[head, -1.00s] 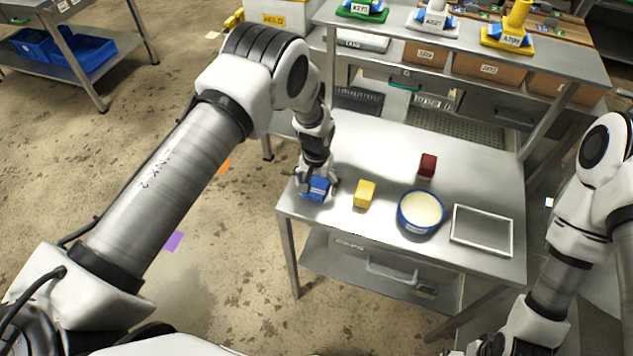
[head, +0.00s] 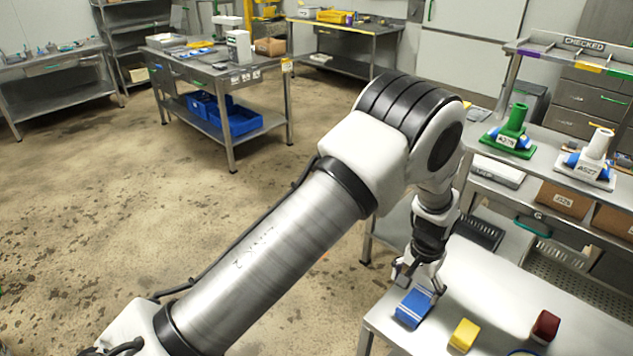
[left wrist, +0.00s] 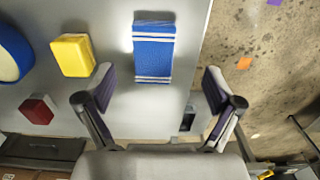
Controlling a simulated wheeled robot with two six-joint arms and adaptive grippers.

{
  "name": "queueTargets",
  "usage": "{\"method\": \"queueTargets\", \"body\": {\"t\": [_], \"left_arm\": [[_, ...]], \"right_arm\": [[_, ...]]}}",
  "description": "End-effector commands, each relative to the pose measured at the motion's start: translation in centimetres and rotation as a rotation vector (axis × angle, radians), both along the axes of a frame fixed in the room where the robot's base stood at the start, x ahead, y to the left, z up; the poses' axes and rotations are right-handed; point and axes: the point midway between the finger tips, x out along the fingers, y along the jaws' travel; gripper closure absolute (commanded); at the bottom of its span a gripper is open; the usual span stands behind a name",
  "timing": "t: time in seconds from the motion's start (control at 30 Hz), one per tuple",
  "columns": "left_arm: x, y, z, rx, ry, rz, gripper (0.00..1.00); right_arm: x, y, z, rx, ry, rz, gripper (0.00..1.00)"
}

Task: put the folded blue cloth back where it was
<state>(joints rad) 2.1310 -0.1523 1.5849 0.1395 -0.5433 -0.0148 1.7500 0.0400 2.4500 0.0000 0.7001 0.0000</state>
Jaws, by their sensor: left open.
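The folded blue cloth (head: 414,308) with white stripes lies flat on the steel table near its left corner. In the left wrist view the cloth (left wrist: 153,52) lies ahead of the fingertips, close to the table's edge. My left gripper (head: 420,278) is just behind and above it in the head view. In the left wrist view the left gripper (left wrist: 158,86) has its fingers wide apart with nothing between them. My right gripper is not in view.
A yellow block (head: 464,335) and a dark red block (head: 545,326) stand right of the cloth. Behind rises a shelf with a green stand (head: 511,133) and a white stand (head: 592,160).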

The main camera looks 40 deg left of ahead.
Motion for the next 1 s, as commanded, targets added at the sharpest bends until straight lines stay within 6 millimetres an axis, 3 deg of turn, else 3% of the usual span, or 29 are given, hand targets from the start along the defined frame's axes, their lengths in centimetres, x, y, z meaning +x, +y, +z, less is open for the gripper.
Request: {"method": "queueTargets", "body": {"t": [0.07,0.13,0.2,0.3,0.4,0.5,0.73,0.87,1.0], "left_arm": [[-4.1,1.7,-4.9,0.009,0.023,0.016,0.08],[-9.4,3.5,-9.4,0.015,0.028,0.028,0.08],[-16.1,5.0,-13.0,0.017,0.032,0.039,0.08],[-24.9,6.2,-15.0,0.006,0.028,0.049,0.08],[-30.3,6.4,-14.8,-0.009,0.020,0.060,0.08],[-32.3,6.4,-14.3,-0.016,0.010,0.065,0.08],[-32.2,6.4,-14.4,-0.016,0.003,0.064,0.08],[-32.2,6.4,-17.3,-0.016,0.003,0.064,0.08],[-32.2,6.4,-17.3,-0.016,0.003,0.064,0.08]], "right_arm": [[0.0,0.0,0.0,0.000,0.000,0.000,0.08],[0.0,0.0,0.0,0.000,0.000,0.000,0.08],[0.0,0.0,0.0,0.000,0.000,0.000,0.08],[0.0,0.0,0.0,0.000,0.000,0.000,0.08],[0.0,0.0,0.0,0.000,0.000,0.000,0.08],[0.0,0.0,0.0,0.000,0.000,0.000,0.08],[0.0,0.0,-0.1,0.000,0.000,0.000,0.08],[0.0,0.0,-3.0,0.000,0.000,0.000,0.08],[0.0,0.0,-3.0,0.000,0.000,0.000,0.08]]}}
